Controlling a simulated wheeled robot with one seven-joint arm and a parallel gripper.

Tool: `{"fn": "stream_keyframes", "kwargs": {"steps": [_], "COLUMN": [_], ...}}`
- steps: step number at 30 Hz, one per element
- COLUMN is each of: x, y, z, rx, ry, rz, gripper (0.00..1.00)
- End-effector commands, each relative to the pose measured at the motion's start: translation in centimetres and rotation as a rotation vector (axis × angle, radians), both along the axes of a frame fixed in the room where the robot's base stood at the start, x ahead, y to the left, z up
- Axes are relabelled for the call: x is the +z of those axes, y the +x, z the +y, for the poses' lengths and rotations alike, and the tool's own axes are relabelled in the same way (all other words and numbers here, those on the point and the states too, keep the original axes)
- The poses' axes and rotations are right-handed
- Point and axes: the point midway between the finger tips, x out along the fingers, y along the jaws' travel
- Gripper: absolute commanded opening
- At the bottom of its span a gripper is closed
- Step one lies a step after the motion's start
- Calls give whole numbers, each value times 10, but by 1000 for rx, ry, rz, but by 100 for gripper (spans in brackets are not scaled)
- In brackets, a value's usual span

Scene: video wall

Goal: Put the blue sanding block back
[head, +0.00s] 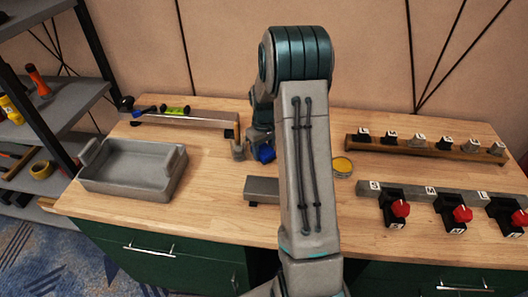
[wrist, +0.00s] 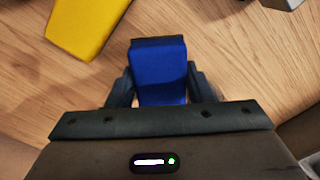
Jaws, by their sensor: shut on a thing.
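The blue sanding block (wrist: 160,72) is between the two dark fingers of my gripper (wrist: 158,88) in the wrist view, with wood-grain tabletop around it. In the head view a small part of the blue block (head: 265,153) shows just left of my arm, low over the middle of the workbench (head: 215,215). My gripper (head: 252,150) is shut on it there, partly hidden by my arm. I cannot tell whether the block touches the bench.
A grey tray (head: 165,187) stands at left; a raised rail (head: 205,120) with tools is behind it. A labelled rack (head: 425,150) and red-knobbed clamps (head: 400,208) stand right. A yellow object (wrist: 88,22) lies near my gripper.

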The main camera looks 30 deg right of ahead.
Motion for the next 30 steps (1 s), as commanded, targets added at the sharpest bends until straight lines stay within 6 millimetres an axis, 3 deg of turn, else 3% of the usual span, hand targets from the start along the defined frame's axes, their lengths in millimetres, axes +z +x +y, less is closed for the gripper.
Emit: {"fn": "stream_keyframes", "kwargs": {"steps": [3,14,15,17,26,30], "x": [-15,-21,-20,-20,-19,-8], "y": [-1,0,0,0,0,0], "z": [0,0,0,0,0,0], "rx": [0,0,0,0,1,0], "ry": [0,0,0,0,0,-1], "rz": [3,0,0,0,0,-2], "gripper": [26,26,52,69,69,69]}}
